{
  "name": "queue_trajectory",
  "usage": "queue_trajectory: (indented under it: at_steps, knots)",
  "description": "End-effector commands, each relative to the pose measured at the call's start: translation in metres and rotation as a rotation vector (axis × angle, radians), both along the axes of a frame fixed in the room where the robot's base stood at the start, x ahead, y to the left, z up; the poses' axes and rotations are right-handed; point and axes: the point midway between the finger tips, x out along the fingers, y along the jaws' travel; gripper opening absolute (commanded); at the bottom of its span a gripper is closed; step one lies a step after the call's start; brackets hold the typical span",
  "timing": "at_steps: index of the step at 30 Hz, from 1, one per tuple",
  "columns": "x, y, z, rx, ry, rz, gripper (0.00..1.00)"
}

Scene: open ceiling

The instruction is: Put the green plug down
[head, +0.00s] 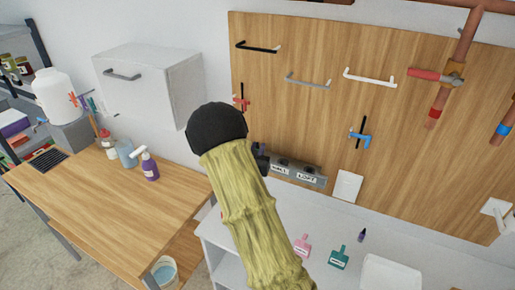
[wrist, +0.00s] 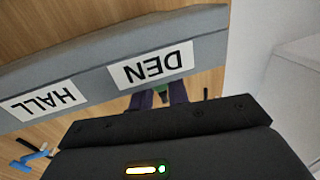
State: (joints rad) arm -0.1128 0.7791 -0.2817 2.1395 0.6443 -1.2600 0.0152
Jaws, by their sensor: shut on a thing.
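My gripper (wrist: 162,91) is shut on the green plug (wrist: 161,88), a small patch of green between its dark fingers in the wrist view. A grey strip with the labels HALL and DEN (wrist: 110,60) crosses in front and hides most of the plug. I cannot tell whether the plug touches the strip. In the head view my own arm covers the left part of the strip (head: 307,180), where labels HALL and LOFT show. A dark piece of my gripper (head: 261,158) shows beside the arm there; the plug is hidden.
The strip is at the foot of a wooden wall panel (head: 310,110) with handles and valves. A white counter (head: 265,222) below holds a pink bottle (head: 302,246), a teal bottle (head: 340,257) and a white box (head: 388,275). A wooden bench (head: 100,205) stands left, its front mostly clear.

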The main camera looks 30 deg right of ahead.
Motion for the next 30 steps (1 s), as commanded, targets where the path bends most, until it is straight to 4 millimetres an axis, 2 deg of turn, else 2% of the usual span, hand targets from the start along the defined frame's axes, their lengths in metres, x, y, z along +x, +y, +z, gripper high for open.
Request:
queue_trajectory:
  at_steps: [4,5,8,20,23,30]
  knots:
    - [0.0,-0.002,0.0,0.001,-0.001,-0.003,0.0]
    - [0.0,-0.002,-0.001,0.001,-0.001,-0.003,0.19]
    - [-0.001,-0.003,0.0,0.0,0.0,-0.005,0.38]
    - [-0.004,0.004,0.0,0.001,0.0,0.001,0.38]
    - [-0.011,0.011,-0.002,0.002,0.001,0.003,0.38]
    - [-0.044,0.04,-0.003,0.001,0.0,0.004,0.38]
